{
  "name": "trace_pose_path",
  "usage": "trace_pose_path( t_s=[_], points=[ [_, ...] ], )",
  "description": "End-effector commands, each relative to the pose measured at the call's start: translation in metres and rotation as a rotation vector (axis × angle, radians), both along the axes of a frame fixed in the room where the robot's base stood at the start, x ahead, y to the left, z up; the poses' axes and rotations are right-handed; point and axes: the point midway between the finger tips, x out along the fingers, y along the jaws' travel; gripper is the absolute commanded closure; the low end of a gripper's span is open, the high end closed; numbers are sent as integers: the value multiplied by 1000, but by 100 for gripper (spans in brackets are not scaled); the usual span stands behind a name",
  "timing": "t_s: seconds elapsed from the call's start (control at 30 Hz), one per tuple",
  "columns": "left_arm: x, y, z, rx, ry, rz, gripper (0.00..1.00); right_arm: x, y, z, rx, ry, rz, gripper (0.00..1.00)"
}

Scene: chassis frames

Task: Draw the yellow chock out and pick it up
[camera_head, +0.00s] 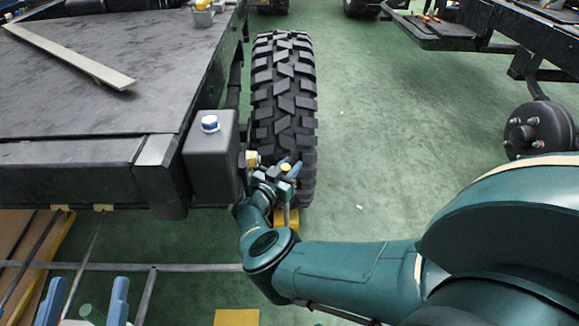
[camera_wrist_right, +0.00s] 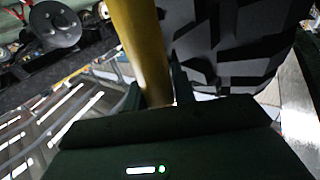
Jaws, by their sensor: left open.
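The yellow chock (camera_head: 286,218) is on the floor at the near foot of the big black tyre (camera_head: 284,95) in the head view, partly hidden by my right arm. My right gripper (camera_head: 289,166) is beside the tyre, above the chock. In the right wrist view, a yellow bar (camera_wrist_right: 140,45), seemingly the chock's handle, stands between the dark fingers, which look closed on it. The tyre tread (camera_wrist_right: 230,45) is right behind it. My left gripper (camera_head: 84,300) is open and empty at the lower left of the head view, far from the chock.
A flat yellow piece (camera_head: 236,317) shows at the bottom edge. Green floor (camera_head: 400,130) is free to the right of the tyre. A bare hub (camera_head: 538,130) is at far right.

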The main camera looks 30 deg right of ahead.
Motion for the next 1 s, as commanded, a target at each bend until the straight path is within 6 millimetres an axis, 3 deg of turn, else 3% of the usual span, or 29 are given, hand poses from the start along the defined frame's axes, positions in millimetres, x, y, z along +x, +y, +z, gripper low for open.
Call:
trace_pose_path(
  t_s=[0.3,0.7,1.0],
  points=[
    [-1,1,-5,4,13,2,40,0,0,0,0,0,0,100],
    [-1,1,-4,5,13,3,40,-1,0,0,0,1,0,100],
    [1,2,8,32,-10,17,40,-15,9,1,0,3,0,100]
  ],
)
